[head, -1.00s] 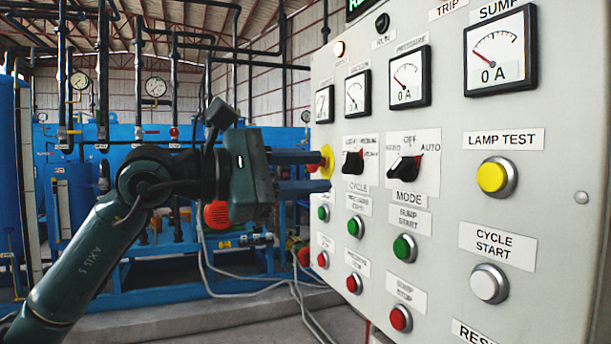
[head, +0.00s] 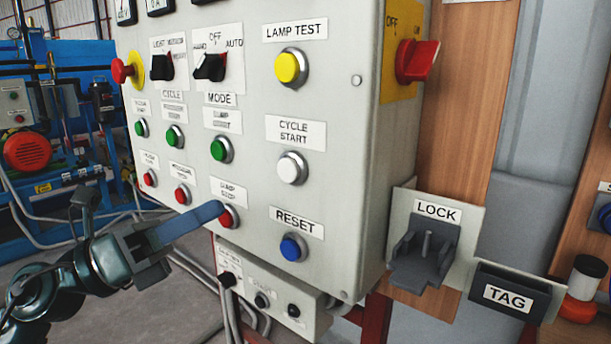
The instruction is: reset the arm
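My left gripper (head: 205,217) comes in from the lower left in the head view. Its blue-grey finger points up and right at the grey control panel (head: 338,170). The fingertip overlaps the left edge of the red sump stop button (head: 228,216); I cannot tell whether it touches. Only one finger shows clearly, so the opening between the fingers cannot be judged. No object shows in the gripper. My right gripper is out of view.
The panel carries a blue RESET button (head: 293,247), a white cycle start button (head: 291,168), a yellow lamp test button (head: 290,67) and a red side switch (head: 417,61). A lock holder (head: 425,250) and a tag box (head: 511,293) are at the right.

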